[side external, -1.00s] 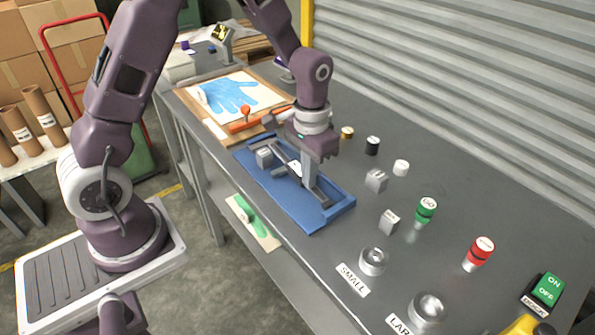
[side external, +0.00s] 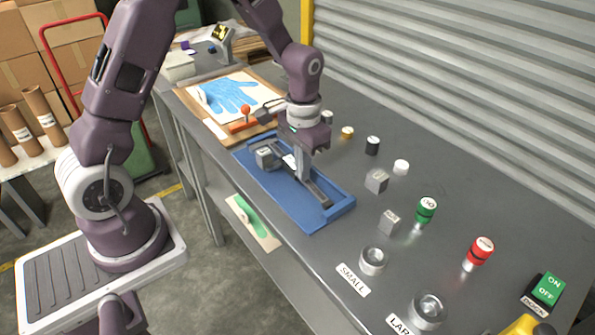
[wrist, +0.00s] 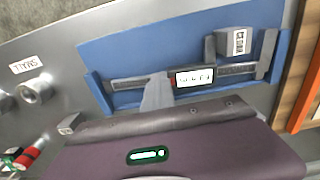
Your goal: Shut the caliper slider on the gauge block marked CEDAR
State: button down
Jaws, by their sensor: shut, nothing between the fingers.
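The caliper lies in a blue tray (side external: 282,203), its dark beam (wrist: 128,83) running lengthwise. Its slider carries a white display (wrist: 195,77) with a dark jaw (wrist: 209,48) beside it. A grey gauge block (side external: 266,158) stands between this jaw and the end jaw (wrist: 267,52); it also shows in the wrist view (wrist: 239,42), with a label too small to read. The slider jaw is very close to the block; I cannot tell whether they touch. My gripper (side external: 303,176) is shut and empty, down at the beam; its fingers (wrist: 157,92) are beside the slider, on the side away from the block.
Two more grey blocks (side external: 376,181) (side external: 389,221) stand right of the tray, with several small cylinders behind. Green (side external: 426,208) and red (side external: 480,250) stamps and ring-shaped holders (side external: 373,261) are towards the front. A board with a blue glove print (side external: 232,97) lies beyond the tray.

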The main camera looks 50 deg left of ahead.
aim_at(294, 166)
jog(key=shift+w+a, duration=0.15)
jog(key=shift+a, duration=1.9)
jog(key=shift+d, duration=0.15)
jog(key=shift+d, duration=0.3)
notch_tip(294, 166, up, 8)
dwell(0.4)
jog(key=s+d+r+t, duration=0.3)
jog(key=s+d+r, duration=0.2)
jog(key=s+r, duration=0.6)
jog(key=s+d+r+t, duration=0.1)
jog(key=s+d+t, duration=0.1)
jog(key=s, duration=0.8)
jog(key=shift+s+r+t, duration=0.2)
jog(key=shift+s+t, duration=0.05)
jog(key=shift+t, duration=0.05)
